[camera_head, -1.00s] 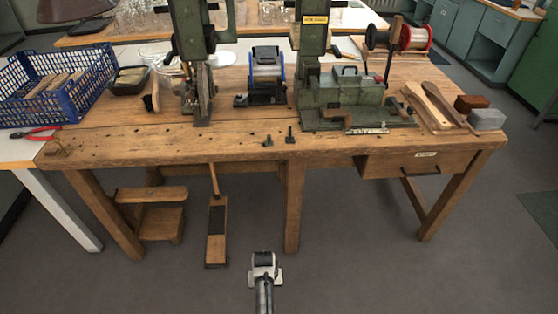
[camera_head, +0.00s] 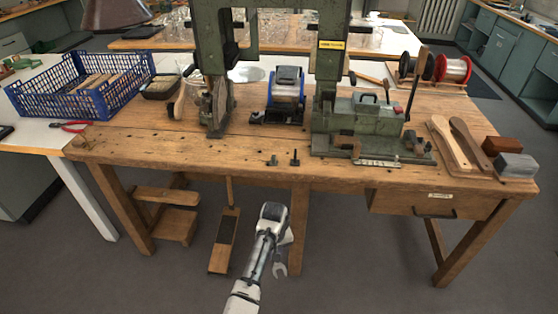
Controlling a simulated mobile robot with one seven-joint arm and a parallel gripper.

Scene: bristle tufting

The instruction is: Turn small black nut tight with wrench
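My gripper (camera_head: 285,238) hangs in front of the workbench, below its front edge, with the fingers mostly hidden by my wrist. The open jaw of a grey wrench (camera_head: 280,269) sticks out below it, in the air above the floor, so the gripper appears shut on the wrench's hidden part. Two small dark pieces, a left one (camera_head: 272,160) and a right one (camera_head: 295,157), stand near the bench's front edge. A green machine (camera_head: 362,124) stands right of them with small dark fittings along its front. I cannot tell which piece is the small black nut.
The wooden workbench (camera_head: 180,152) has a clear front strip at the left. A blue crate (camera_head: 95,100) stands at the far left, near red pliers (camera_head: 73,126). A blue-framed roller (camera_head: 286,92) stands at the middle back. Brushes and blocks lie at the right end.

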